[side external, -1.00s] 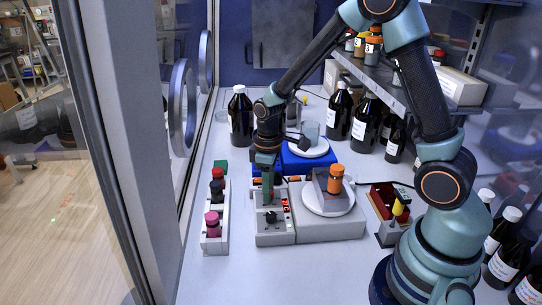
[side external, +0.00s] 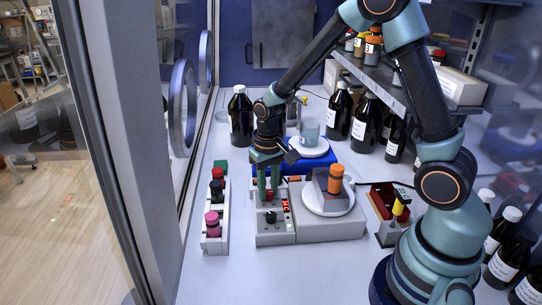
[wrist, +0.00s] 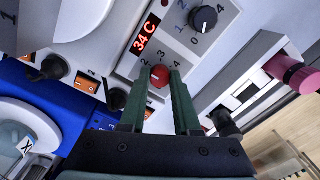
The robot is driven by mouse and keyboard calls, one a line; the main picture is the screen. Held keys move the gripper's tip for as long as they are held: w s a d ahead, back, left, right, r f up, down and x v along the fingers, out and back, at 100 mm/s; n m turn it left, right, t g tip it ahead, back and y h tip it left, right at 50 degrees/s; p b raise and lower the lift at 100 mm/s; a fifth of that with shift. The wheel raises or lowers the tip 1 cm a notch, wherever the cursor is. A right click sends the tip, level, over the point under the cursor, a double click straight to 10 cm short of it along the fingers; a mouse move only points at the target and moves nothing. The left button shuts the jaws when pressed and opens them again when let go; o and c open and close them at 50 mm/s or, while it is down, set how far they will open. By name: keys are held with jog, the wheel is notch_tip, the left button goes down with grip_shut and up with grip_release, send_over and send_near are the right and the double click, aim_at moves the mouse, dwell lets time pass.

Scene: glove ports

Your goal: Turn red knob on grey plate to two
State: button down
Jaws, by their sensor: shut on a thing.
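The red knob (wrist: 159,76) sits on the light grey plate (wrist: 125,68), with small printed numbers including 2, 3 and 4 around it. My gripper (wrist: 161,79) is shut on this knob, one green finger on each side. A pale mark shows on the knob, but I cannot tell for sure which number it points to. In the side view, my gripper (side external: 268,188) reaches straight down onto the red knob (side external: 269,196), partly hidden between the fingers.
A black knob (wrist: 203,18) and a lit red display reading 34 C (wrist: 146,36) share the panel. A rack with pink and dark caps (side external: 214,232) stands left. A blue stand (side external: 300,165) is behind.

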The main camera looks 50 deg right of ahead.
aim_at(268, 192)
jog(key=shift+m, duration=0.3)
jog(key=c, duration=0.6)
grip_release()
notch_tip(268, 192, up, 12)
jog(key=shift+r, duration=0.1)
dwell(0.3)
jog(key=shift+s+a+r+n+t, duration=0.15)
jog(key=shift+s+r+n+t, duration=0.5)
jog(key=shift+s+r+t, duration=0.75)
jog(key=shift+s+a+r+n+t, duration=0.15)
jog(key=shift+s+r+n+t, duration=0.4)
jog(key=shift+s+r, duration=0.95)
jog(key=shift+s+a+r+n+t, duration=0.15)
jog(key=shift+s+r+n+t, duration=0.65)
jog(key=shift+s, duration=1.3)
